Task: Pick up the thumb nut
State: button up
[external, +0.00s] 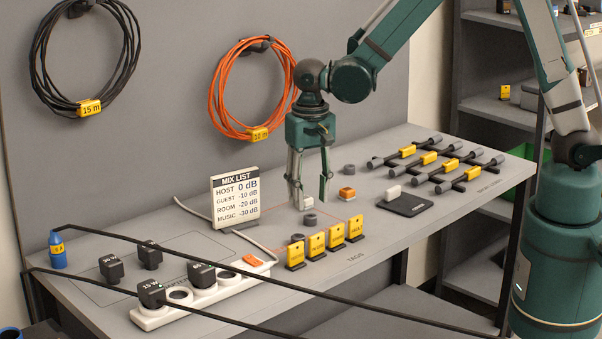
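No label marks the thumb nut; small dark grey round pieces on the table look most like it. One (310,219) lies just below my gripper, another (297,238) lies to its front left, and a third (348,169) stands farther back. My gripper (311,202) points down above the table with its two fingers apart. A small whitish piece (307,203) shows between or behind the fingertips; I cannot tell which. I see nothing clamped in the fingers.
A row of yellow tags (315,244) stands in front of my gripper. The mix list sign (236,199) is to its left, an orange-topped block (347,194) to its right. A white strip with plugs (200,295) lies front left. Dark cables cross the front.

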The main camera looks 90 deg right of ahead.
aim_at(310, 215)
jog(key=shift+d+f, duration=0.1)
jog(key=shift+f, duration=2.4)
jog(key=c, duration=0.9)
